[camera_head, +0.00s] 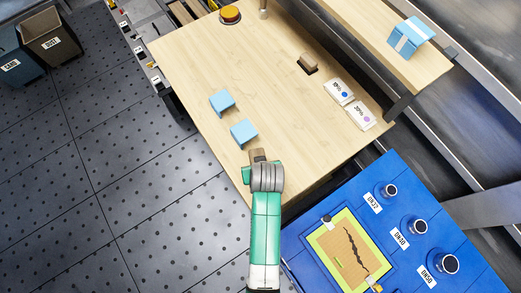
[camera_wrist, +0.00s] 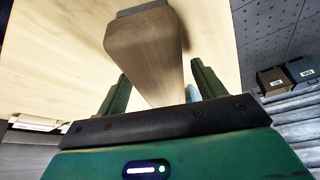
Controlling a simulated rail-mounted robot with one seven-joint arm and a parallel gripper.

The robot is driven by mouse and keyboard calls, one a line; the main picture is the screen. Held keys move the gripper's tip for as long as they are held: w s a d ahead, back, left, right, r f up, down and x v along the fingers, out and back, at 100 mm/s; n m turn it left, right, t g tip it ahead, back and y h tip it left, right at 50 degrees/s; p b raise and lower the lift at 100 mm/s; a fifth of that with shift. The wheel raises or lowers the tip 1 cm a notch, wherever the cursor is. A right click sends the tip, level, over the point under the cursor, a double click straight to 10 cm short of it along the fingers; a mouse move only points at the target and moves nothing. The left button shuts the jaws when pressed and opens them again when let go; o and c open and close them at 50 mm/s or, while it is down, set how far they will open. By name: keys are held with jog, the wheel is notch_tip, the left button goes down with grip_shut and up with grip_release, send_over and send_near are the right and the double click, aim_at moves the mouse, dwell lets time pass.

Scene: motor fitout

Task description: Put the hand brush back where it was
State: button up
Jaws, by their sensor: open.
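A wooden block-like piece with a grey end, which looks like the hand brush (camera_wrist: 145,45), lies on the wooden table in the wrist view. Its near end reaches between the two green fingers of my gripper (camera_wrist: 161,82). The fingers stand apart on either side of it, and I cannot tell whether either touches it. In the head view my gripper (camera_head: 257,168) is at the table's near edge, and a small brown part of this piece (camera_head: 257,155) shows just beyond it; the rest is hidden.
Two light-blue brackets (camera_head: 222,101) (camera_head: 243,133) stand just beyond my gripper. A brown block with a dark underside (camera_head: 307,63) and two labelled cards (camera_head: 340,91) (camera_head: 359,117) lie farther right. A blue board (camera_head: 400,240) with round fittings is at lower right. The table's middle is clear.

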jog(key=p+v, duration=0.2)
jog(key=v, duration=1)
jog(key=shift+p, duration=0.35)
jog(key=shift+w, duration=0.1)
jog(key=w+r+t, duration=0.3)
jog(key=w+r, duration=0.1)
jog(key=r, duration=0.6)
jog(key=w+r+m+t, duration=0.1)
jog(key=w+r+t, duration=0.3)
jog(key=r, duration=0.6)
jog(key=w+r+t, duration=0.3)
jog(key=w+r, duration=0.1)
jog(key=r, duration=0.6)
jog(key=s+r+t, duration=0.3)
jog(key=r, duration=0.7)
jog(key=s+r+t, duration=0.4)
jog(key=r, duration=0.6)
jog(key=s+r+m+t, duration=0.1)
jog(key=s+r+t, duration=0.2)
jog(key=r, duration=0.8)
jog(key=shift+s+a+h, duration=0.4)
jog(key=shift+s+a, duration=0.05)
jog(key=shift+s, duration=0.2)
